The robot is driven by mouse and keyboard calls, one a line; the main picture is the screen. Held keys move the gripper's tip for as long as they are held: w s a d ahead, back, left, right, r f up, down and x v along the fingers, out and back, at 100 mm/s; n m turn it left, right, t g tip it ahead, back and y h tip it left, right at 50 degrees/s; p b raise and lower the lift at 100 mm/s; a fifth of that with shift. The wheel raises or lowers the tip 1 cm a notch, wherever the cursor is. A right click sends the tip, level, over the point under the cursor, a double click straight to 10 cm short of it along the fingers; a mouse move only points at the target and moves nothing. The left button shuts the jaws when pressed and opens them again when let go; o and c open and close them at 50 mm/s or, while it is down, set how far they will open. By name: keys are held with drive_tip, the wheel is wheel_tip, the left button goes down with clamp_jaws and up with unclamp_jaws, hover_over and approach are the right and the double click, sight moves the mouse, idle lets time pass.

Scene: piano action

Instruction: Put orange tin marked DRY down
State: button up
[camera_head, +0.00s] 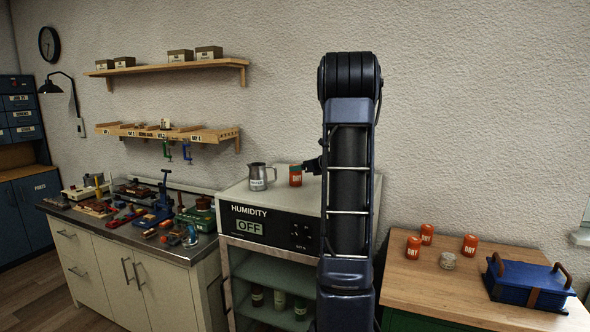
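An orange tin (295,178) with a pale label is at the top of the humidity cabinet (272,226), just right of a metal jug (258,177). The label is too small to read surely. My gripper (306,167) is at the tin's right side, by its upper part, and seems to touch it. My arm hides most of the gripper, so its fingers' opening does not show. I cannot tell whether the tin stands on the cabinet top or hangs just above it. Three more orange tins marked DRY, left (413,248), back (427,234) and right (470,245), stand on the wooden table (440,283).
A small pale round container (447,261) and a blue case (527,284) share the wooden table. The bench (190,254) at left is crowded with tools. Bottles stand on the shelf inside the cabinet. Two wall shelves hang above the bench. The cabinet top left of the jug is clear.

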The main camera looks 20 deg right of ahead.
drive_tip(key=v, duration=0.5)
drive_tip(key=s+a+n+g, duration=0.7)
drive_tip(key=s+a+n, duration=0.9)
drive_tip(key=s+a, duration=0.4)
drive_tip(key=s+a+f+n+h, duration=0.1)
drive_tip(key=s+f+n+h, duration=0.1)
drive_tip(key=s+n, duration=0.5)
drive_tip(key=s+a+f+n+g+h, duration=0.1)
drive_tip(key=s+f+n+h, duration=0.1)
drive_tip(key=s+n+h, duration=0.2)
drive_tip(key=s+n, duration=0.3)
drive_tip(key=s, duration=0.3)
drive_tip(key=shift+s+a+n+g, duration=0.3)
drive_tip(key=shift+s+n, duration=0.1)
drive_tip(key=shift+o, duration=0.5)
drive_tip(key=shift+f, duration=0.1)
